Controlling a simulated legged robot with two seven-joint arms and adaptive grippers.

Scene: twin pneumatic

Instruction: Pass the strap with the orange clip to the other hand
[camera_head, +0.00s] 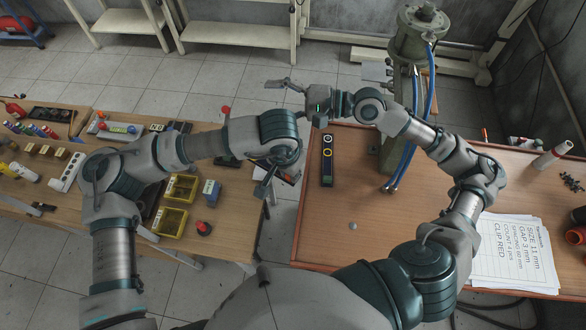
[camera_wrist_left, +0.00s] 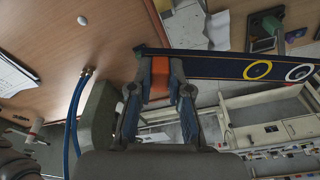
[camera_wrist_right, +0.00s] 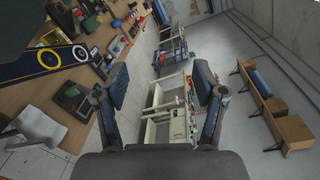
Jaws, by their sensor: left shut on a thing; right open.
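The dark blue strap (camera_wrist_left: 225,66) has a yellow ring and a white ring, and an orange clip (camera_wrist_left: 158,84). My left gripper (camera_wrist_left: 161,72) is shut on the strap at the clip, with the ringed part reaching right in the left wrist view. In the head view the strap (camera_head: 327,168) appears over the left edge of the right table; the clip and left fingers are hidden there. My right gripper (camera_head: 285,98) is open and empty, beyond the strap. In the right wrist view its fingers (camera_wrist_right: 165,95) are apart, with the strap (camera_wrist_right: 20,70) to their left.
The right table (camera_head: 330,235) bears a grey cylinder (camera_head: 415,40) with blue hoses, a small knob (camera_head: 353,226) and a written sheet (camera_head: 515,255). The left table (camera_head: 235,240) holds yellow bins (camera_head: 172,222) and several small parts. A gap separates the tables.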

